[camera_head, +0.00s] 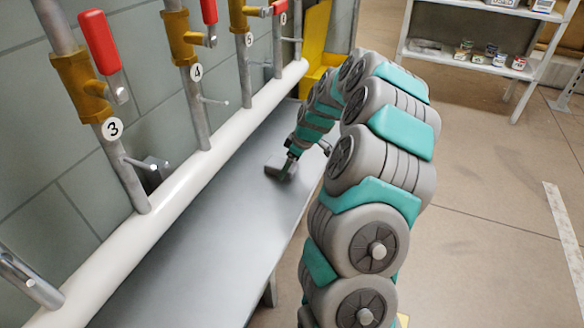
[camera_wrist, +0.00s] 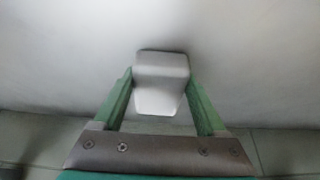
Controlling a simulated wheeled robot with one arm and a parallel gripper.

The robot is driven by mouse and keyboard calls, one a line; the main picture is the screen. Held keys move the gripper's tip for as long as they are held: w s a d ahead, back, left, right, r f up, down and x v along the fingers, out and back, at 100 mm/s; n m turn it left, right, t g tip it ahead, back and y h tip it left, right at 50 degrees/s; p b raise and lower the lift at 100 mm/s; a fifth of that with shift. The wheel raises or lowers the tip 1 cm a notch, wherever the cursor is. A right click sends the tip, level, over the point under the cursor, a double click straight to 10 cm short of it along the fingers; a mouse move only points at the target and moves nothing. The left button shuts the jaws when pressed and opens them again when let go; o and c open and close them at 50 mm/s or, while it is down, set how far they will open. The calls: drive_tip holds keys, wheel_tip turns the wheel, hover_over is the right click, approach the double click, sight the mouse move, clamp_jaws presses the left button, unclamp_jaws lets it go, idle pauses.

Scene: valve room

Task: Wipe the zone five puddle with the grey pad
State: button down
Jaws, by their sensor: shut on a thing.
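My gripper (camera_head: 287,170) is shut on the grey pad (camera_head: 277,164), down at the grey bench (camera_head: 200,235), below the pipe tagged 5 (camera_head: 249,40). The wrist view shows the pad (camera_wrist: 160,82) as a pale block between the two green fingers (camera_wrist: 160,100). The pad looks to be at the bench top; I cannot tell if it touches. I make out no clear puddle on the bench; the pad and my arm hide part of the far end.
Valve pipes stand along the tiled wall at left, tagged 3 (camera_head: 113,129) and 4 (camera_head: 196,72), with red handles (camera_head: 100,40). A white pipe (camera_head: 180,185) runs along the bench's back edge. A white shelf (camera_head: 470,62) with cans stands far right. Open floor (camera_head: 480,200) lies right.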

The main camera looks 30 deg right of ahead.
sight(307, 175)
drive_tip(key=shift+w+a, duration=0.55)
drive_tip(key=shift+w, duration=0.15)
drive_tip(key=shift+w+d+f, duration=0.15)
drive_tip(key=shift+w+d, duration=0.4)
drive_tip(key=shift+d, duration=0.15)
drive_tip(key=shift+s+d+r+b, duration=0.15)
drive_tip(key=shift+s+d+b, duration=0.05)
drive_tip(key=shift+s+d, duration=0.9)
drive_tip(key=shift+s+d+r+b, duration=0.15)
drive_tip(key=shift+s+d, duration=0.65)
drive_tip(key=shift+s, duration=0.45)
drive_tip(key=shift+s+d+f, duration=0.2)
drive_tip(key=shift+s+d, duration=0.65)
drive_tip(key=shift+s, duration=0.3)
drive_tip(key=shift+r, duration=0.1)
drive_tip(key=shift+d+r+p, duration=0.15)
drive_tip(key=shift+r+p, duration=0.15)
drive_tip(key=shift+r, duration=2.6)
drive_tip(key=shift+r, duration=0.15)
